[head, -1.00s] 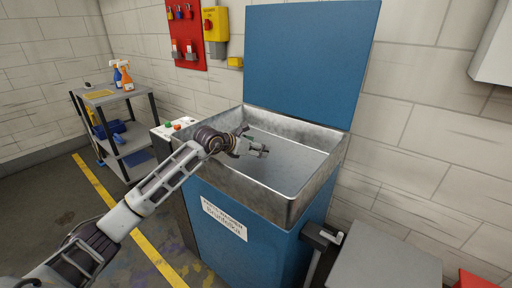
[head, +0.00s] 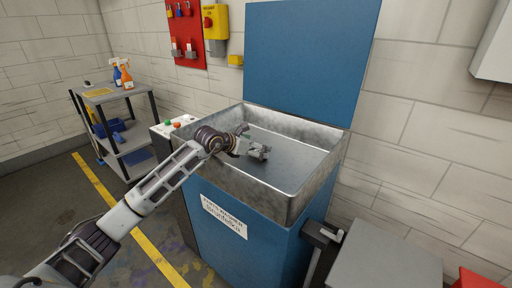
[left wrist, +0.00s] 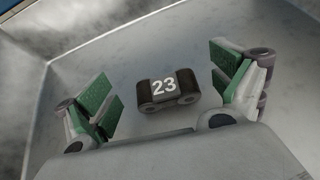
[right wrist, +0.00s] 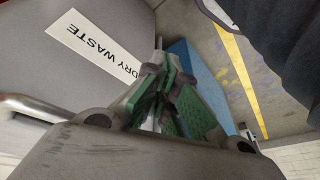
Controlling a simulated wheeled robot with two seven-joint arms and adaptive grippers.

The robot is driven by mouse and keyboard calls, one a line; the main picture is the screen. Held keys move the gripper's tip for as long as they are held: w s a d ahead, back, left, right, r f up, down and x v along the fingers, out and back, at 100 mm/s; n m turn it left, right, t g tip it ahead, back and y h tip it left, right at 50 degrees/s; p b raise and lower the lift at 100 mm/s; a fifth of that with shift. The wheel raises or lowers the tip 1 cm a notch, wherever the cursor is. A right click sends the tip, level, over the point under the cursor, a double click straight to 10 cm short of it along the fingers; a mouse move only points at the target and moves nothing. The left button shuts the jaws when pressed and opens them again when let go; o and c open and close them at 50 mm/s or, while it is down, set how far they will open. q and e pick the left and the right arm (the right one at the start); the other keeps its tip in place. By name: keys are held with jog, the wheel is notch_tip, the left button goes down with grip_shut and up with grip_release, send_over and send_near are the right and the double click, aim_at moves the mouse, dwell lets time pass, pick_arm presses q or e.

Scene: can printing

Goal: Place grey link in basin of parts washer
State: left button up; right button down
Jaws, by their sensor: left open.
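The grey link (left wrist: 168,90), a short dark piece with rounded ends and a white "23" on it, shows in the left wrist view over the basin floor. My left gripper (left wrist: 165,95) is open, with its green-padded fingers spread on either side of the link and gaps between. The link appears to lie on the floor, though its height is hard to judge. In the head view my left gripper (head: 254,142) reaches into the metal basin (head: 292,205) of the blue parts washer; I cannot make out the link there. My right gripper (right wrist: 163,85) looks shut and empty.
The washer's blue lid (head: 305,60) stands raised behind the basin. A cart (head: 132,135) with spray bottles is at the left. A grey bin (head: 385,262) stands at the lower right; a "DRY WASTE" label (right wrist: 95,42) shows in the right wrist view. The basin's right side is clear.

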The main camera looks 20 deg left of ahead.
pick_arm(q)
jog(key=shift+r, duration=0.15)
jog(key=shift+r, duration=0.15)
jog(key=shift+r+p, duration=0.45)
jog(key=p+v, duration=0.1)
jog(key=v, duration=1.1)
pick_arm(e)
jog(key=f, duration=0.2)
jog(key=shift+d+f+g, duration=0.25)
jog(key=shift+f+g, duration=0.05)
jog(key=shift+f, duration=0.1)
jog(key=shift+s, duration=0.1)
